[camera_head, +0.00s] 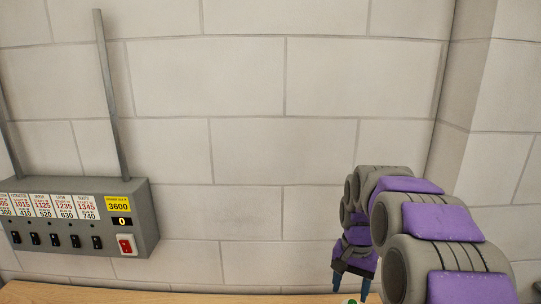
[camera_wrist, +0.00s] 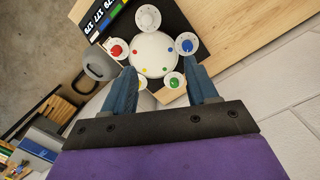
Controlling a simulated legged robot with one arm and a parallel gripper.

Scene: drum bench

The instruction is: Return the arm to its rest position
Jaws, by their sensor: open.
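My gripper (camera_head: 352,285) hangs at the end of my purple and grey arm at the lower right of the head view, its fingers pointing down by the wall. In the wrist view my gripper (camera_wrist: 165,92) is open, its two blue fingers apart with nothing held between them. Beyond the fingers is a round white disc (camera_wrist: 153,54) with coloured dots, ringed by several small round pieces, among them a red one (camera_wrist: 117,50), a blue one (camera_wrist: 187,45) and a green one (camera_wrist: 175,82). The fingers partly cover this area.
A grey control box (camera_head: 80,220) with switches, price-like labels and a red switch is on the wall at left. A wooden bench top (camera_head: 150,297) runs along the bottom edge. A grey mug-like container (camera_wrist: 100,63) is left of the disc. The wall's middle is clear.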

